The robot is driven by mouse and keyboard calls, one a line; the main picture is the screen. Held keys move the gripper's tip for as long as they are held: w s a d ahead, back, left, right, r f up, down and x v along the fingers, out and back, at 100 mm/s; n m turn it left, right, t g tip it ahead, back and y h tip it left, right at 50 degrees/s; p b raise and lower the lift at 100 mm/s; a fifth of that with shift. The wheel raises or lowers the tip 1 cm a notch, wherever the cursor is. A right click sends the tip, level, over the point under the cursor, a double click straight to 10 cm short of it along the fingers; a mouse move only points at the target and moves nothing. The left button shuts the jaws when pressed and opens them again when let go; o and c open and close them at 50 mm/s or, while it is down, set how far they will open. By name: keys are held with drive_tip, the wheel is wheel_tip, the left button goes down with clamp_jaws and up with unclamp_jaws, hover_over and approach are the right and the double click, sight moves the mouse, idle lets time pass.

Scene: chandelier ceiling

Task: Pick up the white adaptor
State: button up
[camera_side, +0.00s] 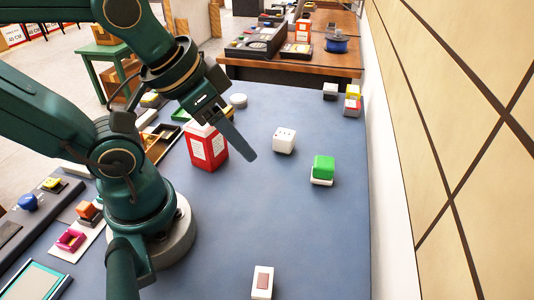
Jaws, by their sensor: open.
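The white adaptor (284,140) is a small white cube with dark holes on its top, standing on the blue-grey table right of the picture's middle. My gripper (243,150) is above the table to the left of the adaptor, pointing down and to the right. It is open, and nothing shows between its fingers. From this side the fingers overlap, so the gap is hard to see. The gripper and the adaptor appear apart.
A red box (205,148) with white labels stands just left of my gripper. A green block (323,167) sits on a white base right of the adaptor. A white block (262,282) with a brown top is at the front. The table between them is clear. A wall borders the right.

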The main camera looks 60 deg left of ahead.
drive_tip(key=o, duration=0.7)
